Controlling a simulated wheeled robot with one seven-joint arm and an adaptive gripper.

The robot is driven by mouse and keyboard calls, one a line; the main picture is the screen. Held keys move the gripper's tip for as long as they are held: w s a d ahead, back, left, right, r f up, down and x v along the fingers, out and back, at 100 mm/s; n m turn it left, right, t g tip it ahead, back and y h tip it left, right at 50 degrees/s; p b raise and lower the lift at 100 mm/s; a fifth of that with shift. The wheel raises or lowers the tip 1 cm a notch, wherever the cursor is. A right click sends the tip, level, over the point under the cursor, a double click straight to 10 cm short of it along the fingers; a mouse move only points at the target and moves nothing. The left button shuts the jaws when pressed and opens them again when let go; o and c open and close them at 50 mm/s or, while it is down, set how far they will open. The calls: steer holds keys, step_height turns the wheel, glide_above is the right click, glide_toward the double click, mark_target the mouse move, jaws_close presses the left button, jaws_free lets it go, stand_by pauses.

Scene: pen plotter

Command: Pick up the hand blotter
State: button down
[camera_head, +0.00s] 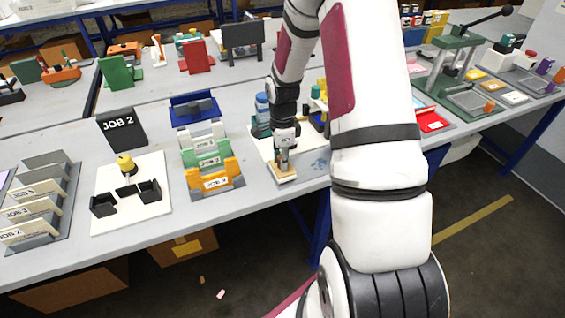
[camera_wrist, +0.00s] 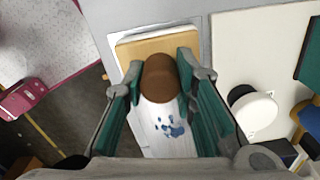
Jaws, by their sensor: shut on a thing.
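The hand blotter has a tan wooden base (camera_head: 284,179) and a round brown knob. It is at the front edge of the table, below my gripper (camera_head: 283,152). In the wrist view, the teal fingers of my gripper (camera_wrist: 161,78) are on both sides of the brown knob (camera_wrist: 160,80), shut on it. The tan base (camera_wrist: 150,48) shows behind the knob, with a white edge around it. The underside is hidden, so I cannot tell whether it touches the table.
White paper with blue blots (camera_wrist: 170,124) lies beside the blotter. An orange holder marked with a job label (camera_head: 216,183) stands to the left. A white board (camera_wrist: 250,60) with a white round-topped item (camera_wrist: 257,110) is to the right in the wrist view. The floor lies beyond the table edge.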

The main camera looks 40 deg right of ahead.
steer(key=shift+r, duration=0.45)
steer(key=shift+s+a+r, duration=0.1)
steer(key=shift+s+r, duration=0.1)
steer(key=shift+r, duration=0.3)
steer(key=shift+s+a+r, duration=0.1)
steer(key=shift+s+r, duration=0.05)
steer(key=shift+r, duration=0.35)
steer(key=s+a+r, duration=0.1)
steer(key=s+a, duration=0.3)
steer(key=s, duration=1)
steer(key=shift+s+r, duration=0.15)
steer(key=shift+s, duration=0.25)
